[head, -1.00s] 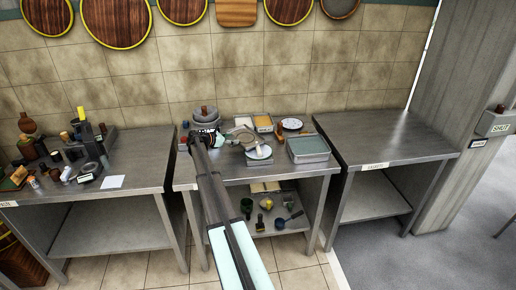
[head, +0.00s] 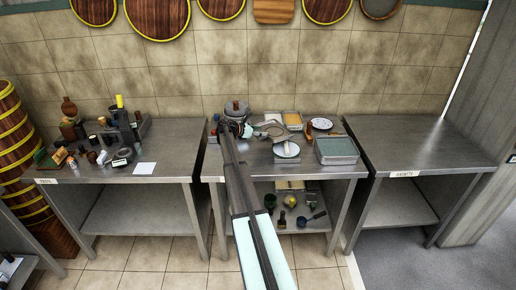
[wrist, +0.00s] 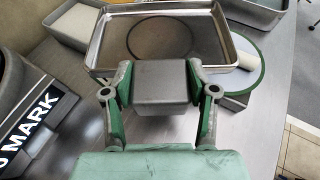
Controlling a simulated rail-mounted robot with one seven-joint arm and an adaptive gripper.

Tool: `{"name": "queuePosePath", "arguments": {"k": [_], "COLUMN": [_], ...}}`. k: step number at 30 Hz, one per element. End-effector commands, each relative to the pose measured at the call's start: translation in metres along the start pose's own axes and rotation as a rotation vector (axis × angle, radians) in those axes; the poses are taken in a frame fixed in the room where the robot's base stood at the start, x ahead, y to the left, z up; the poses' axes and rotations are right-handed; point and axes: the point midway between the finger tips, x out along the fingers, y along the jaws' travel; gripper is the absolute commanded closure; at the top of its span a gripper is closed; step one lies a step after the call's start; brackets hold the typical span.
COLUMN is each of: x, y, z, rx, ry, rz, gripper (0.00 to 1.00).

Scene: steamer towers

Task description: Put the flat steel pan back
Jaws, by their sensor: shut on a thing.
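The flat steel pan (wrist: 175,38) is a shallow rectangular tray with a raised bright rim, in the upper middle of the wrist view. A dark ring outline shows on its floor. My gripper (wrist: 162,85) has its green-jointed fingers shut on a grey block at the pan's near edge, which looks like the pan's grip. In the head view my gripper (head: 243,132) is over the left part of the middle bench, and the pan (head: 270,130) shows small just to its right. I cannot tell whether the pan touches the bench.
A round pot (head: 237,110) stands behind my gripper. A plate (head: 286,149) and a deep grey tray (head: 337,150) are to the right. The left bench (head: 170,150) is cluttered at its left; the right bench (head: 420,145) has a bare top. Tools lie on the middle bench's lower shelf.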

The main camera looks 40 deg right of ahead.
Motion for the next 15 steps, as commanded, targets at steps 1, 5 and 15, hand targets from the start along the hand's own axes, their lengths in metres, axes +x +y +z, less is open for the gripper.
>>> {"name": "queuePosePath", "arguments": {"k": [1, 5, 15], "x": [-0.005, -0.025, -0.118], "y": [0.003, 0.012, 0.043], "z": [-0.002, -0.015, -0.064], "rx": [0.0, -0.001, -0.001], "ry": [-0.002, -0.001, -0.002], "rz": [0.002, 0.004, 0.003], "gripper": [1.0, 1.0, 1.0]}}
